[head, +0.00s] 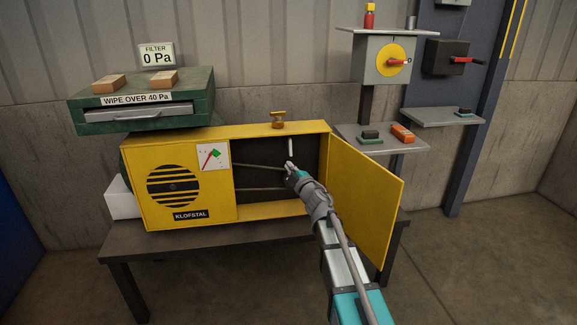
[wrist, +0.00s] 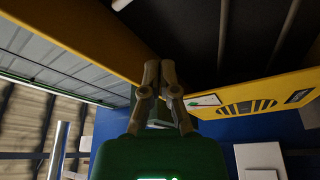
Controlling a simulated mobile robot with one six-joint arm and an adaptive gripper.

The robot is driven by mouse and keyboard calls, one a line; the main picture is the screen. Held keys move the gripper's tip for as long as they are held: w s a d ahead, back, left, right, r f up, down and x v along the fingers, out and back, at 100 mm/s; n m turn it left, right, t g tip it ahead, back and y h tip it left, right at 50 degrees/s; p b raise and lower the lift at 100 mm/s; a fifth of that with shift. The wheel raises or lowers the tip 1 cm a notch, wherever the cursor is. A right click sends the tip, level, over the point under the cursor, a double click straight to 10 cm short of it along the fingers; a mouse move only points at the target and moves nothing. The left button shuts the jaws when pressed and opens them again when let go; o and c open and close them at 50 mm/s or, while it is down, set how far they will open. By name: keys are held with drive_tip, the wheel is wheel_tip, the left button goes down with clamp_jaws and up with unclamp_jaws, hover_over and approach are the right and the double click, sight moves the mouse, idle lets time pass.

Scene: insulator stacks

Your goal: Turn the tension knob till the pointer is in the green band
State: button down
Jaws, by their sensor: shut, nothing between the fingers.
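The yellow KLOFSTAL cabinet (head: 218,215) stands on a dark bench with its door open to the right. Its white gauge (head: 223,162) has a red pointer and a small green band; the pointer tip appears close to the band, but the exact reading is too small to tell. A brass knob (head: 278,116) stands on the cabinet top, apart from my gripper. My gripper (head: 289,165) is shut and empty in front of the dark opening, below the knob. In the wrist view my gripper (wrist: 158,66) shows shut fingers, and the gauge (wrist: 203,100) appears beside them. The knob does not show there.
The open yellow door (head: 366,195) stands right of my arm. Belts (head: 262,190) and a pale rod (head: 290,146) show inside the opening. A green filter box (head: 195,98) sits at the upper left. Shelves (head: 445,117) with small blocks and a red-handled switch are behind, right.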

sight(291, 145)
drive_tip(key=c, duration=0.7)
unclamp_jaws()
drive_tip(key=shift+m, duration=0.3)
drive_tip(key=d+m+t+h+b, duration=0.1)
drive_tip(key=m+b, duration=0.1)
drive_tip(key=m, duration=0.2)
drive_tip(key=f+m+t+h+b, duration=0.1)
drive_tip(key=m+h+b, duration=0.1)
drive_tip(key=m, duration=0.3)
drive_tip(key=s+d+f+m+t+h+b, duration=0.1)
drive_tip(key=m+t+b, duration=0.1)
drive_tip(key=m, duration=0.3)
drive_tip(key=shift+s+d+h, duration=0.1)
drive_tip(key=shift+d+h, duration=0.2)
drive_tip(key=shift+h, duration=0.1)
drive_tip(key=shift+r, duration=0.1)
drive_tip(key=p+x, duration=0.5)
drive_tip(key=x, duration=0.8)
drive_tip(key=shift+w+a+r, duration=0.1)
drive_tip(key=shift+w+r, duration=0.05)
drive_tip(key=shift+w, duration=0.2)
